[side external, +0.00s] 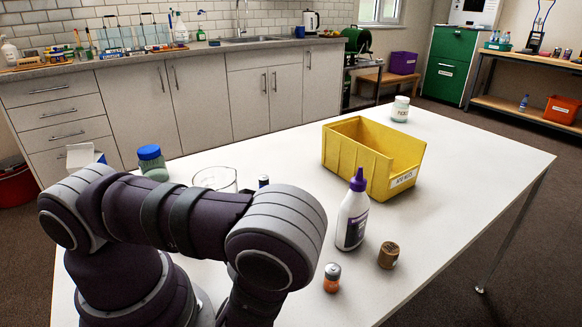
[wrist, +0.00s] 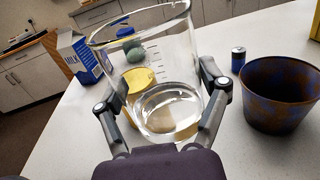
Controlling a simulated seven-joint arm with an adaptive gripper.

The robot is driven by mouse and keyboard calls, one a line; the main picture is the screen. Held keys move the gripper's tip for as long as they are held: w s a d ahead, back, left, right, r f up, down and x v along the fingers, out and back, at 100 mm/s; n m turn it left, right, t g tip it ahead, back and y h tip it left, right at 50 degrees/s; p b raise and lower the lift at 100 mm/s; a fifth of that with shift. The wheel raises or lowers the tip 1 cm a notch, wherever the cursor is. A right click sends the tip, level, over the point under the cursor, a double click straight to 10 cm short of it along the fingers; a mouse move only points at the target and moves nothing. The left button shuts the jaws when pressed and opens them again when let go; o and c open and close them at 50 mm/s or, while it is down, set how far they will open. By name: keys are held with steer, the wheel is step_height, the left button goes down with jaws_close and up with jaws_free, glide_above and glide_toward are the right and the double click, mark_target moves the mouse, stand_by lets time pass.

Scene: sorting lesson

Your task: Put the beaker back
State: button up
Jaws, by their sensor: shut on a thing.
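The clear glass beaker (wrist: 165,60) has faint graduation marks and fills the middle of the wrist view. My gripper (wrist: 162,98) is shut on the beaker, with one finger on each side of it. In the side external view the upper part of the beaker (side external: 215,178) shows behind my arm, which hides the rest of it and my gripper. I cannot tell whether the beaker's base touches the table. A yellow round thing (wrist: 138,78) shows through and beside the glass.
Around the beaker are a milk carton (wrist: 78,55), a blue-lidded jar (side external: 153,163), a small dark battery (wrist: 238,60) and a mottled pot (wrist: 280,97).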

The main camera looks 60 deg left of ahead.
step_height(320, 180, up, 7)
steer(key=shift+w+a, duration=0.1)
steer(key=shift+a, duration=0.05)
steer(key=w+a+f, duration=0.2)
steer(key=w+a, duration=0.2)
steer(key=a, duration=0.5)
steer(key=shift+w+a+f+g, duration=0.15)
steer(key=shift+a+f+g, duration=0.1)
steer(key=shift+f+g, duration=0.1)
steer(key=w+a+r+m+t, duration=0.1)
steer(key=a+r+t, duration=0.2)
steer(key=a, duration=0.9)
steer(key=shift+g, duration=0.25)
step_height(320, 180, down, 15)
steer(key=shift+d+f, duration=0.1)
steer(key=shift+d, duration=0.05)
steer(key=o, duration=1.2)
